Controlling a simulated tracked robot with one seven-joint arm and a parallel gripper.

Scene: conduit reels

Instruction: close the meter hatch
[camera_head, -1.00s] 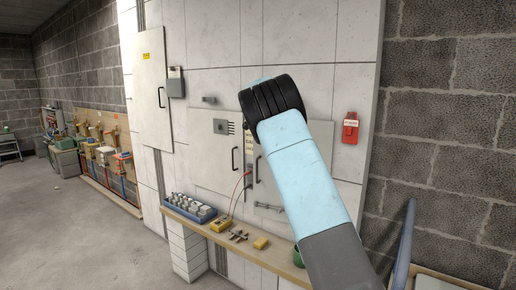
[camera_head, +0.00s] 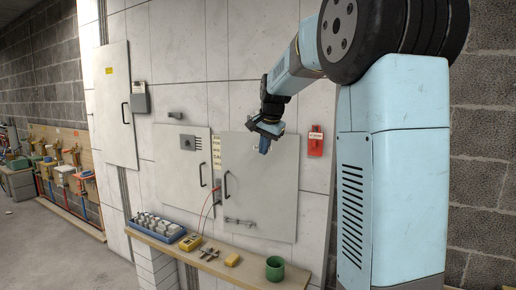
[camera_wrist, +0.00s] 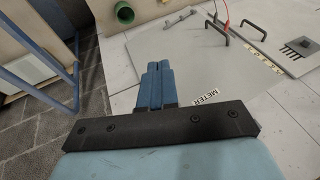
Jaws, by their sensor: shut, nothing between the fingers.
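The meter hatch (camera_head: 267,190) is a pale grey door on the white wall, with a dark handle (camera_head: 226,186) near its left edge. It looks about flat to the wall; I cannot tell whether a small gap remains. In the wrist view the hatch (camera_wrist: 190,55) fills the middle and bears a METER label (camera_wrist: 204,97). My gripper (camera_head: 264,147) is in front of the hatch's upper right part. Its blue fingers (camera_wrist: 155,68) are together and empty. I cannot tell whether they touch the panel.
A second door (camera_head: 180,175) with a handle is left of the hatch. A red box (camera_head: 315,142) hangs at its right. A red cable hangs between the doors.

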